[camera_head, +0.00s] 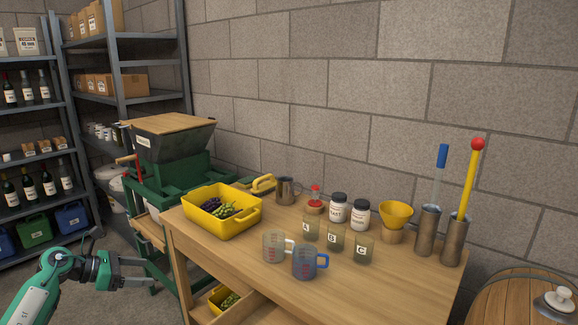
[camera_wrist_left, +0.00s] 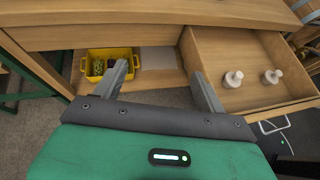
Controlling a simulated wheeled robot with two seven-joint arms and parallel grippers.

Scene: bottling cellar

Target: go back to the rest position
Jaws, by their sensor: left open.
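In the left wrist view the same gripper (camera_wrist_left: 165,78) is open and empty, facing the table's front with an open drawer (camera_wrist_left: 235,98) and a lower shelf. My right gripper does not show in either view.
On the table are a yellow crate (camera_head: 232,226) of grapes, measuring jugs (camera_head: 304,264), lettered beakers, jars and metal cylinders (camera_head: 428,230). A green crusher (camera_head: 170,165) stands behind the gripper. A small yellow bin (camera_wrist_left: 98,62) sits under the tabletop. A barrel (camera_head: 520,300) stands right.

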